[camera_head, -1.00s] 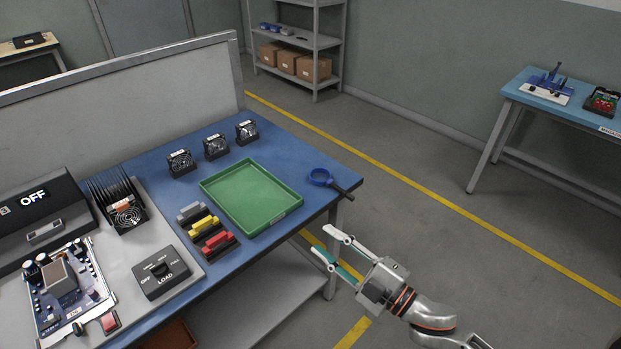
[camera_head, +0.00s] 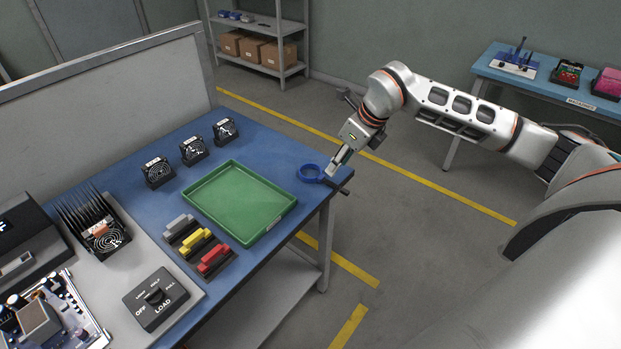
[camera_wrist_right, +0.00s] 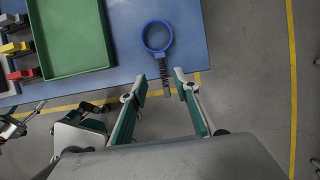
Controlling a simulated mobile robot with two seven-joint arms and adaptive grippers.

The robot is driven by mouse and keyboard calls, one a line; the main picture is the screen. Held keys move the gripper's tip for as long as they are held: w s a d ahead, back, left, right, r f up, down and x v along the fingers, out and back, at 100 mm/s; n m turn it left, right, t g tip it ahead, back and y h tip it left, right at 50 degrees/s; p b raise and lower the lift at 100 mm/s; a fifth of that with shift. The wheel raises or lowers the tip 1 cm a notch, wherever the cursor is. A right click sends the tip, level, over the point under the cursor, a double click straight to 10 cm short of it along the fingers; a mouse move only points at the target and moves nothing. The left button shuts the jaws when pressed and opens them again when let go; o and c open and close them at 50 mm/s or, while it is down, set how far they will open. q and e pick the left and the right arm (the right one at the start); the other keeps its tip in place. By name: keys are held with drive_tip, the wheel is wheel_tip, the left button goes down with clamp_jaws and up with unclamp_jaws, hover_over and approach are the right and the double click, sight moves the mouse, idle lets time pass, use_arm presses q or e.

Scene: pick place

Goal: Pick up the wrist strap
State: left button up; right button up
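The wrist strap, a blue ring with a dark coiled cord, lies at the right corner of the blue table. Its blue ring (camera_head: 310,173) shows in the head view, and it also shows in the right wrist view (camera_wrist_right: 157,37). My right gripper (camera_head: 334,170) is over the strap's cord end at the table edge. In the right wrist view its two fingers (camera_wrist_right: 160,82) are spread, with the cord between them and the ring beyond the tips. I cannot tell whether the fingers touch the cord.
A green tray (camera_head: 292,201) lies left of the strap. Grey, yellow and red blocks (camera_head: 213,258) stand beside it, and small fans (camera_head: 194,151) stand behind. A load switch box (camera_head: 155,298) and circuit board are at the front left. Floor right of the table is clear.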

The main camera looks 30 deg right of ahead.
sight(329, 181)
drive_tip(key=shift+w+d+f, duration=0.15)
drive_tip(key=shift+d+f, duration=0.05)
drive_tip(key=shift+d, duration=0.05)
drive_tip(key=shift+s+x, duration=0.1)
drive_tip(key=shift+x, duration=1.7)
drive_tip(key=shift+s+x, duration=0.15)
drive_tip(key=shift+x, duration=1.65)
drive_tip(key=shift+f, duration=0.15)
clamp_jaws()
